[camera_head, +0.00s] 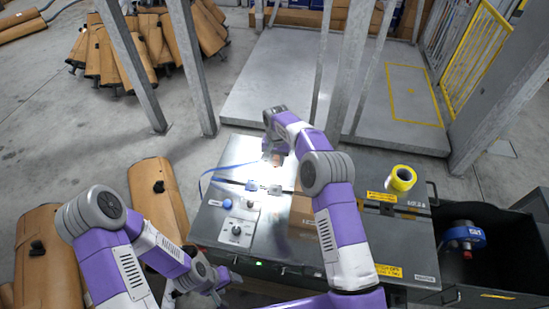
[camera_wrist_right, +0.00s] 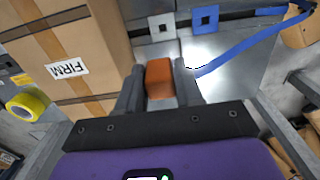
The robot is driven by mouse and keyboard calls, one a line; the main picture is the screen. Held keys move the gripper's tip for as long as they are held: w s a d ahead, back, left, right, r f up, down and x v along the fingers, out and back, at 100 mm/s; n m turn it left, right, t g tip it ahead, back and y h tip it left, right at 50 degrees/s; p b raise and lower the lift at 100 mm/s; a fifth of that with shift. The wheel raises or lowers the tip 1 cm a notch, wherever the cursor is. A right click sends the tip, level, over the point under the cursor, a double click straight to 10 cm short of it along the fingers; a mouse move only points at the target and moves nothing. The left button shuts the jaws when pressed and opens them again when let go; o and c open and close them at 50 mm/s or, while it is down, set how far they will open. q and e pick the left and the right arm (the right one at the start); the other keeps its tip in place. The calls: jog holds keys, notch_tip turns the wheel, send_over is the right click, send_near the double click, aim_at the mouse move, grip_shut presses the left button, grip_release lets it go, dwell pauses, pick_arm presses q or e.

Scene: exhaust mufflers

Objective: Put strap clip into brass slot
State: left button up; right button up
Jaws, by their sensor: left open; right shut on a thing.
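My right gripper (camera_wrist_right: 160,88) is shut on an orange-brown block, which looks like the strap clip (camera_wrist_right: 160,78). A blue strap (camera_wrist_right: 243,47) runs from beside the right finger toward the upper right; its join to the clip is hidden. In the head view, the right gripper (camera_head: 276,153) is over the table's far part, with the strap (camera_head: 228,167) trailing left. Two square plates with dark holes lie ahead of the clip in the wrist view: a pale one (camera_wrist_right: 153,30) and a blue one (camera_wrist_right: 197,24). Neither looks clearly brass. My left gripper (camera_head: 225,281) is open and empty, near the table's front left.
A cardboard box (camera_wrist_right: 68,56) stands beside the right gripper; it also shows behind my right arm in the head view (camera_head: 302,219). A yellow tape roll (camera_head: 402,178) lies at the table's right. A control panel with knobs (camera_head: 237,232) is at the front left.

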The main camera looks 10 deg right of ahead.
jog(key=s+d, duration=0.1)
jog(key=d, duration=0.3)
jog(key=s+d+b, duration=0.1)
jog(key=s+d, duration=0.1)
jog(key=d, duration=0.2)
jog(key=s+d, duration=0.2)
jog(key=d, duration=0.2)
jog(key=shift+s+d+b, duration=0.1)
jog(key=shift+d+b, duration=0.15)
jog(key=shift+b, duration=0.15)
jog(key=s+d, duration=0.3)
jog(key=d, duration=0.5)
jog(key=s+d, duration=0.3)
jog(key=d, duration=0.4)
jog(key=s+d+f+b, duration=0.2)
jog(key=d+f+b, duration=0.2)
jog(key=f+b, duration=0.3)
jog(key=shift+d+f, duration=0.15)
jog(key=shift+f, duration=2.4)
jog(key=shift+f+b, duration=1.6)
jog(key=shift+f, duration=0.8)
jog(key=shift+f+b, duration=0.4)
jog(key=shift+f, duration=0.05)
jog(key=o, duration=1.1)
jog(key=shift+c, duration=0.2)
